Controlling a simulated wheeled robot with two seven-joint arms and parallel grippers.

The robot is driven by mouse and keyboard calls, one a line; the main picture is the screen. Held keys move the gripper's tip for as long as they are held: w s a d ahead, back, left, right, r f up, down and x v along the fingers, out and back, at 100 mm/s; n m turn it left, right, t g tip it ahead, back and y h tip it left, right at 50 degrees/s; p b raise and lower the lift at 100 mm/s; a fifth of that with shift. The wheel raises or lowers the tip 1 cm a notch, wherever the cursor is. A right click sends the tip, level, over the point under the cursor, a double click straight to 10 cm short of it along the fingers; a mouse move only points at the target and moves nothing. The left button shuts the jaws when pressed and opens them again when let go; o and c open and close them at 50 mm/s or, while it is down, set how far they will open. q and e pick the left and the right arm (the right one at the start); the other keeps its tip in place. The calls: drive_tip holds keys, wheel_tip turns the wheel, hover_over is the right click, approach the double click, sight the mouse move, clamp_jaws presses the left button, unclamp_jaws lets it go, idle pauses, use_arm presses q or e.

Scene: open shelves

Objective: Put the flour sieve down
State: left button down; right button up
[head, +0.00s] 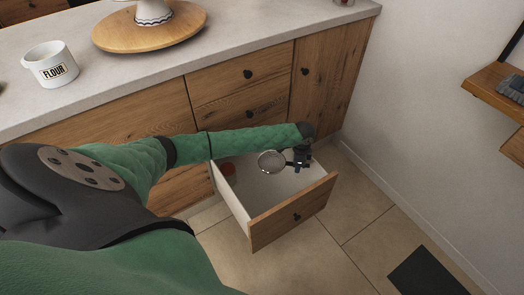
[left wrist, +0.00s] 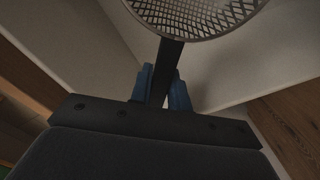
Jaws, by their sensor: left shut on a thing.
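The flour sieve (head: 272,162) is a round mesh sieve with a pale rim and a dark handle. My left gripper (head: 301,158) is shut on its handle and holds it over the open drawer. In the left wrist view the sieve's mesh (left wrist: 195,12) is at the top, and its handle runs down between the blue fingertips of my left gripper (left wrist: 162,90). The open drawer (head: 292,211) is white inside with a wooden front. I cannot tell whether the sieve touches the drawer's bottom. My right gripper is not in view.
A white flour canister (head: 50,64) and a round wooden board (head: 150,32) stand on the counter (head: 130,68). Closed cabinet doors flank the drawer. A wooden shelf (head: 497,86) is on the right wall.

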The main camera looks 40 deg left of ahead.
use_arm(q)
wheel_tip(320, 180, down, 3)
drive_tip(key=m+b, duration=0.1)
drive_tip(key=b, duration=0.1)
hover_over(291, 193)
wheel_tip(291, 193, down, 13)
drive_tip(key=shift+w+f, duration=0.15)
drive_tip(key=shift+f, duration=0.05)
drive_tip(key=shift+f+b, duration=0.3)
drive_tip(key=shift+f, duration=1.9)
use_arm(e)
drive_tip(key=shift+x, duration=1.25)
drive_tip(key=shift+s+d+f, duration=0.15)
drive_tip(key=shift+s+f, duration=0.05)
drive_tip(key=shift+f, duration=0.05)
use_arm(q)
drive_tip(key=c, duration=1.8)
unclamp_jaws()
drive_tip(key=shift+f, duration=0.1)
drive_tip(key=o, duration=0.5)
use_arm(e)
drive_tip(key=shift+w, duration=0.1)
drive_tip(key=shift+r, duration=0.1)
